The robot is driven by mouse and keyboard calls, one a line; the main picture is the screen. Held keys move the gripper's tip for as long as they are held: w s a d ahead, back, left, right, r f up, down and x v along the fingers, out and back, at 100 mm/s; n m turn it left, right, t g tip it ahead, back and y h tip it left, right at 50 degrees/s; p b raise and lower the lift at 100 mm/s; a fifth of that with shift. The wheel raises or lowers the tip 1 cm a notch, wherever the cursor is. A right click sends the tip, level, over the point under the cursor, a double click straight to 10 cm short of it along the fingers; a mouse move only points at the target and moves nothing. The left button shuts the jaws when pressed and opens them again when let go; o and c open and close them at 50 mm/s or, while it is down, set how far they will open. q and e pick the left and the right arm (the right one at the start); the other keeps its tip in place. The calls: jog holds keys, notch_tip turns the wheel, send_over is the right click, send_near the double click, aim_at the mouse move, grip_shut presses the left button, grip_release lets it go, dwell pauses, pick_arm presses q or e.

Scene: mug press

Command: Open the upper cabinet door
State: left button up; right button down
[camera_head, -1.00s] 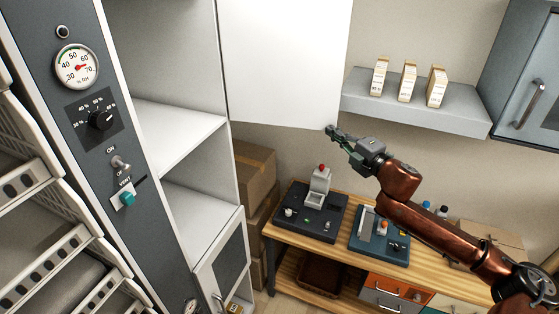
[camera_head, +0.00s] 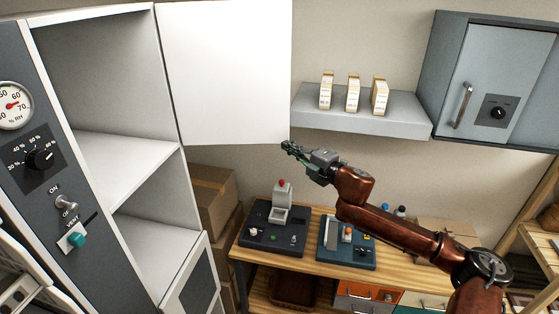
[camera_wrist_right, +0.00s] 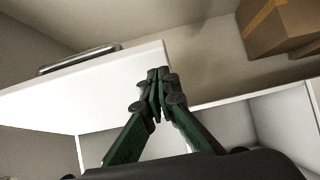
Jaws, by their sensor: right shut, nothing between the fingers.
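The upper cabinet door (camera_head: 225,72) is a plain white panel standing wide open to the right of the tall cabinet (camera_head: 105,85), whose upper compartment is exposed and looks empty. My right gripper (camera_head: 287,147) is shut and empty at the door's lower free corner; I cannot tell whether it touches. In the right wrist view the shut fingertips (camera_wrist_right: 158,80) are in front of the white door (camera_wrist_right: 100,88), and a metal bar handle (camera_wrist_right: 80,57) shows along its far side. My left gripper is not in view.
A wall shelf (camera_head: 362,122) with small boxes is right of the door. A grey wall cabinet (camera_head: 510,80) hangs farther right. Below is a wooden bench (camera_head: 300,265) with two dark machines. Cardboard boxes (camera_head: 213,190) stand between cabinet and bench.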

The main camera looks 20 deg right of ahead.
jog(key=s+d+b, duration=0.4)
jog(key=s+d, duration=0.3)
jog(key=shift+s+d, duration=0.25)
jog(key=shift+s, duration=0.05)
jog(key=shift+w, duration=0.1)
